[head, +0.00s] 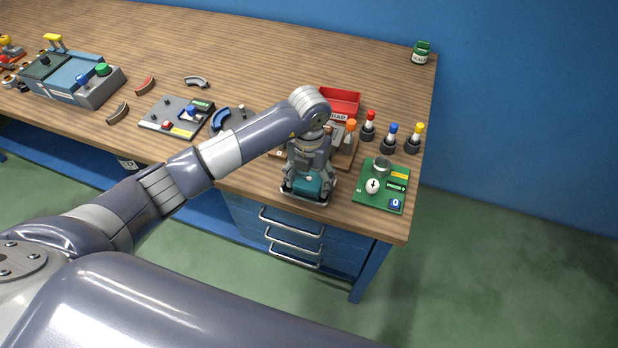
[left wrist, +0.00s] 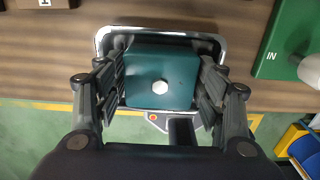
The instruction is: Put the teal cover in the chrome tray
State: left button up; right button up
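The teal cover (head: 308,184) is a squarish block with a pale hexagonal knob on top. In the left wrist view the cover (left wrist: 160,92) lies between the fingers, inside the outline of the chrome tray (left wrist: 160,30). The tray's rim shows around it; whether the cover rests on the tray floor cannot be told. My left gripper (left wrist: 161,80) points down with a finger pad against each side of the cover, seemingly shut on it. In the head view the left gripper (head: 308,178) hides part of the tray (head: 304,201) near the table's front edge. My right gripper is not in view.
A green board (head: 382,187) with small parts lies right of the tray. A red bin (head: 340,101) and several coloured-top posts (head: 389,138) stand behind. A grey panel (head: 177,116) lies to the left. The table's back middle is clear.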

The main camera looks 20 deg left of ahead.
aim_at(310, 179)
pick_arm(q)
jog(key=shift+r, duration=0.1)
notch_tip(310, 179, up, 12)
jog(key=b, duration=0.3)
dwell(0.3)
jog(key=shift+d, duration=0.1)
